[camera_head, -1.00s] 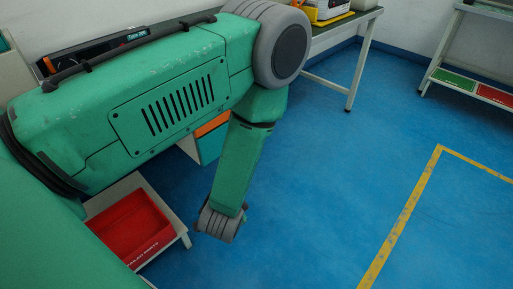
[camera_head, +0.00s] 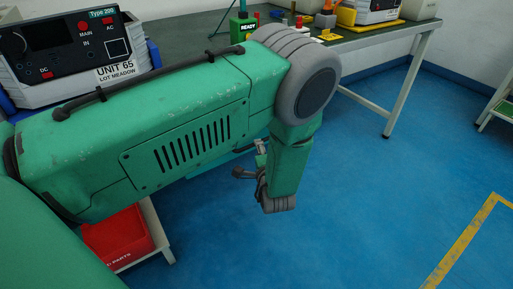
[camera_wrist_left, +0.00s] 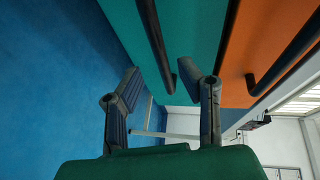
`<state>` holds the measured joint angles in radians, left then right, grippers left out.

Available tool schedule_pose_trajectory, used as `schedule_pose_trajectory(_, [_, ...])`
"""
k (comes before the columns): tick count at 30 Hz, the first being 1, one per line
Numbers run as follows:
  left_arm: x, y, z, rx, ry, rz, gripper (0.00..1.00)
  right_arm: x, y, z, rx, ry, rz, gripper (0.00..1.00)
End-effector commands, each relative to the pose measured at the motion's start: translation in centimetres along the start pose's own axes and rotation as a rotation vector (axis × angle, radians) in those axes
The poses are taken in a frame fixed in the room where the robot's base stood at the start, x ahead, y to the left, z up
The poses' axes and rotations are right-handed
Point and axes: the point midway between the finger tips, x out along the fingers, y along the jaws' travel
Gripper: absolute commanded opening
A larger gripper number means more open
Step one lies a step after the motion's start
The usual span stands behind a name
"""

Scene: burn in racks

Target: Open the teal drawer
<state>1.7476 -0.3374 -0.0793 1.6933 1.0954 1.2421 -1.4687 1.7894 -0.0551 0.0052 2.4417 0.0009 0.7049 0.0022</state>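The teal drawer (camera_wrist_left: 195,30) fills the upper middle of the left wrist view, with a dark bar handle (camera_wrist_left: 154,38) across its front. My left gripper (camera_wrist_left: 165,78) is open, with one finger on each side of the handle's near end in the picture. I cannot tell whether the fingers touch the handle. In the head view my left gripper (camera_head: 252,165) hangs below my green forearm, beside the bench. The forearm hides most of the drawer there. My right gripper is not in view.
An orange drawer (camera_wrist_left: 255,45) with its own dark handle (camera_wrist_left: 285,60) lies beside the teal one. A red bin (camera_head: 120,238) stands low at the left. The bench (camera_head: 345,42) carries a Unit 65 box (camera_head: 75,55) and other equipment. Blue floor (camera_head: 380,200) is open to the right.

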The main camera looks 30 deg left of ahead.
Motion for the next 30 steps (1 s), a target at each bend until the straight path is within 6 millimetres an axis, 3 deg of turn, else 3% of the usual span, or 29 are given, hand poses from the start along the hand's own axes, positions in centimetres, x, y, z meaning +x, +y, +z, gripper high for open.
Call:
schedule_pose_trajectory(3, [2.2,0.2,0.0,-0.001,-0.001,-0.001,0.33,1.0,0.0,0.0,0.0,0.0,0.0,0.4])
schedule_pose_trajectory(9, [4.3,0.1,0.0,-0.001,0.0,0.0,0.33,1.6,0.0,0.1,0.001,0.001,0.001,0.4])
schedule_pose_trajectory(20, [4.7,0.0,0.0,0.001,0.001,0.001,0.33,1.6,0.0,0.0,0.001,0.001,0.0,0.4])
schedule_pose_trajectory(21, [4.7,0.0,0.0,0.0,0.001,0.001,0.18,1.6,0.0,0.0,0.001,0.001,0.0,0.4])
schedule_pose_trajectory(23, [4.7,0.0,0.0,0.0,0.001,0.001,0.0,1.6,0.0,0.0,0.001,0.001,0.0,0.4])
schedule_pose_trajectory(30, [4.7,0.0,0.0,0.001,0.001,0.002,0.0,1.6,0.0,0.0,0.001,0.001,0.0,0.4])
